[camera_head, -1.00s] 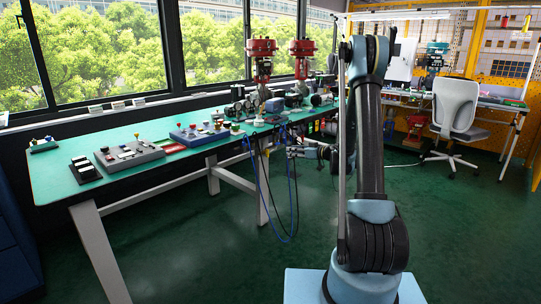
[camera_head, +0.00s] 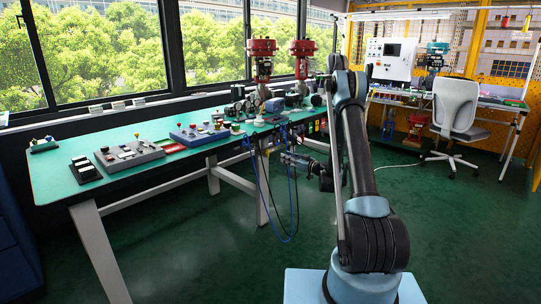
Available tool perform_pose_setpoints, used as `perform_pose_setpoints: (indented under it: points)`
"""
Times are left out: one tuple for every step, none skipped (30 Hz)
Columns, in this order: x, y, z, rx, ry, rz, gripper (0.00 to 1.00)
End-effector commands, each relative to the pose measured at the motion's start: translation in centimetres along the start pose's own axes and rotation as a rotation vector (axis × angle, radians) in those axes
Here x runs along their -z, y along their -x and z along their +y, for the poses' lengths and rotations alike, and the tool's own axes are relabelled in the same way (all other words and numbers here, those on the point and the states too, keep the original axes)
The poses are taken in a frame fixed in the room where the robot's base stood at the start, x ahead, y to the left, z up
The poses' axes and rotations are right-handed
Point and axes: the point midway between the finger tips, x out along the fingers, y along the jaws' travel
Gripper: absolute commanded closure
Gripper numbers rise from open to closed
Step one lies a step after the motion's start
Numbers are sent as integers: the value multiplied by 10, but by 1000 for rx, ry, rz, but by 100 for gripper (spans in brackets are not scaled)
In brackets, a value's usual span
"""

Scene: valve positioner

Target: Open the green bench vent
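The bench (camera_head: 120,151) with a green top runs along the windows. A blue module (camera_head: 198,134) with several small knobs sits on it near the middle. A small part with a green-looking top (camera_head: 235,127) stands at that module's right end; it is too small to tell whether this is the green bench vent. My gripper (camera_head: 284,157) is at the bench's front edge, right of the blue module and slightly below the top, pointing left. It is close to the hanging hoses in the picture. Its fingers are too small to read, and I see nothing held.
Blue and black hoses (camera_head: 271,205) hang in a loop off the bench front. Two red-topped valves (camera_head: 262,49) stand behind. A grey panel (camera_head: 130,155) and a dark block (camera_head: 85,168) sit left. An office chair (camera_head: 456,110) stands right. The floor in front is clear.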

Motion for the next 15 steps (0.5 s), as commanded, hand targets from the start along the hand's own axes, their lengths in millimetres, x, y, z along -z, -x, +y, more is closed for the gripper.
perform_pose_setpoints:
  points:
    - [0,-10,-1,1,0,0,72]
    - [0,-15,-1,2,0,0,72]
    - [0,-23,-1,2,0,0,72]
    - [0,-28,-1,2,0,0,72]
    - [0,-33,-1,1,0,0,72]
    - [0,-40,-1,1,0,0,72]
    - [0,-46,-1,2,0,0,72]
    - [0,-51,-1,2,0,0,72]
    - [0,-58,0,1,0,0,72]
    - [0,-63,0,1,0,0,72]
    - [0,-68,-1,1,0,0,72]
    - [0,-75,-1,2,0,0,72]
    - [0,-80,-1,2,0,0,72]
    - [0,-85,0,1,0,0,72]
    - [0,-91,0,0,0,0,72]
